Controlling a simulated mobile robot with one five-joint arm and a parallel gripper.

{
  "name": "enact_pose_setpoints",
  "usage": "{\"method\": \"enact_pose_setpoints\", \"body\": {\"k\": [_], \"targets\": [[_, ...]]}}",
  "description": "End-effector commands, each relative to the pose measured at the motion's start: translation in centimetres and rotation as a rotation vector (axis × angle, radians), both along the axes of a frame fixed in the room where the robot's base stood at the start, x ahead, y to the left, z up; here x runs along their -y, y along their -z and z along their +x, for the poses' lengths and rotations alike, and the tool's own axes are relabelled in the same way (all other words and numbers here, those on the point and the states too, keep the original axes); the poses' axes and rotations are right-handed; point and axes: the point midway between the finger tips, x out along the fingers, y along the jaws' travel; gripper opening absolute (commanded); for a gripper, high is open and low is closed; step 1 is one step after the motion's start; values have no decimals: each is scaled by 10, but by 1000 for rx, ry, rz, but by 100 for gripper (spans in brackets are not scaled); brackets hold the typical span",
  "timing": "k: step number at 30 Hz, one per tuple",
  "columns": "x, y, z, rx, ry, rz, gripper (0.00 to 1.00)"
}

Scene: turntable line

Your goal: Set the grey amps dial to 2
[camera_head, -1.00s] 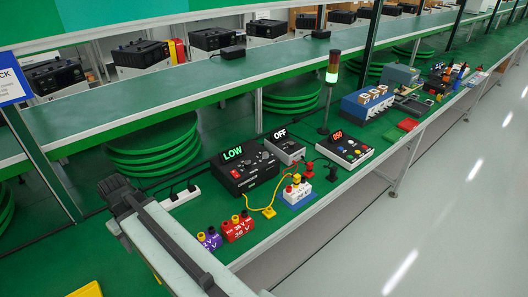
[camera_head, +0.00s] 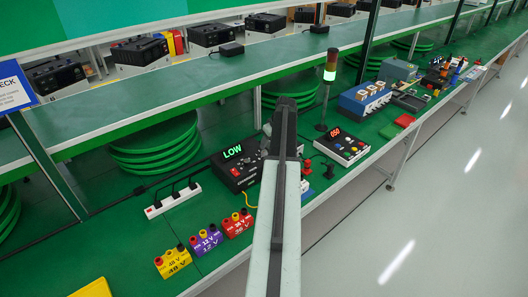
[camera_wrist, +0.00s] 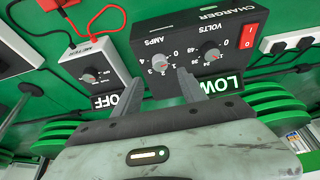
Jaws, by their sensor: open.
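The charger (camera_wrist: 205,22) is a black box with a lit LOW display (camera_wrist: 222,85); it also shows in the head view (camera_head: 228,172), partly behind my arm. Its grey amps dial (camera_wrist: 161,67) is on the left of the panel in the wrist view, with numbers around it; its pointer's exact setting is too small to read. The volts dial (camera_wrist: 212,55) sits to its right. My gripper (camera_wrist: 151,77) is open, one finger on each side of the amps dial in that view, with nothing between them. Contact with the panel cannot be told.
A red switch (camera_wrist: 252,40) is on the charger. The meter box (camera_wrist: 95,68) reading OFF stands left of it in the wrist view, with red and black leads. Yellow (camera_head: 173,262), purple (camera_head: 206,241) and red (camera_head: 237,224) battery blocks and a power strip (camera_head: 172,201) are nearby.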

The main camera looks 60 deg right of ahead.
Motion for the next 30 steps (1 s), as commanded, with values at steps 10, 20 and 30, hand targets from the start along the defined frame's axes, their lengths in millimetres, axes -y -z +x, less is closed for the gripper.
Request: {"method": "enact_pose_setpoints", "body": {"k": [10, 20, 30], "targets": [[7, 61, 22, -1, -1, 1, 49], [7, 66, 27, -1, -1, 1, 49], [3, 66, 29, -1, -3, 1, 0]]}}
